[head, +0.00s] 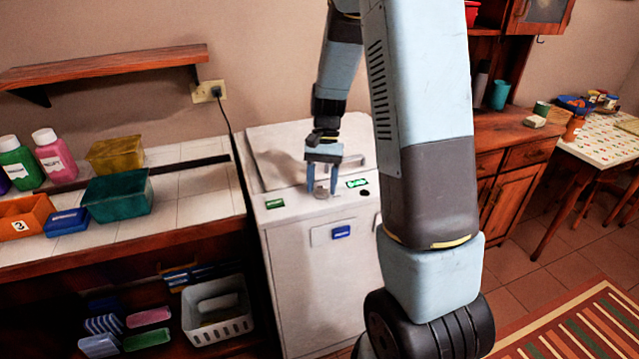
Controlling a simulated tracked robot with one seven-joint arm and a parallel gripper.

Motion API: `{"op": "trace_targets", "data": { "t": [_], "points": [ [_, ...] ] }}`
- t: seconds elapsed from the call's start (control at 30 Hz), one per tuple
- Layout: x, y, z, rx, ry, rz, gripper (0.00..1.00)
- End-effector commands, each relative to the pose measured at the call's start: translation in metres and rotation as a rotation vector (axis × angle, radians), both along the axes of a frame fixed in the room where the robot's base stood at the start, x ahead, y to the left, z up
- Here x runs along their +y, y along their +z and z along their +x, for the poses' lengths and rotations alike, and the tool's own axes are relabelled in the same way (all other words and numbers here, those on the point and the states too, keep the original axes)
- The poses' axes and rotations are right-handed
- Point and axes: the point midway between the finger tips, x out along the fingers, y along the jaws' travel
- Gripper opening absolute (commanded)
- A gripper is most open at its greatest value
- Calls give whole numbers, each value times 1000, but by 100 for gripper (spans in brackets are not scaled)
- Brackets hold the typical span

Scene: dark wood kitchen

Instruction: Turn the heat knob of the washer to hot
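The white washer (290,260) stands against the wall in the middle of the head view. Its top front panel has a grey round knob (321,193) and a dark round knob or button (365,192), with small green labels (275,203) on the panel. I cannot tell which is the heat knob, and its setting is too small to read. My gripper (322,188) points down over the panel at the grey knob. Its two blue fingers are apart, one on each side of the knob; I cannot tell whether they touch it.
A tiled counter (190,182) with bottles and bins stands left of the washer, under a wooden shelf (110,66). A white basket (217,310) sits below the counter. My arm hides part of the washer's right side. A wooden cabinet (515,160) stands to the right.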

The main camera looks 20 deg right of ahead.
Motion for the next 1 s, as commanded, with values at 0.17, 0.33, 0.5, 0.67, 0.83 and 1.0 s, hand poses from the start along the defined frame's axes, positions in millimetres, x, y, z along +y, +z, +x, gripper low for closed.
{"op": "trace_targets", "data": {
  "t": [0.17, 0.33, 0.5, 0.67, 0.83, 1.0],
  "points": [
    [0, 0, 0, 0, 1, 0, 64],
    [1, 0, 0, 0, 1, 0, 64],
    [-1, 9, 4, -2, 1, 1, 64],
    [-7, 33, 13, -5, 1, 0, 64],
    [-13, 64, 24, -4, -1, 0, 64],
    [-20, 93, 35, -3, 1, 0, 64]
  ]
}}
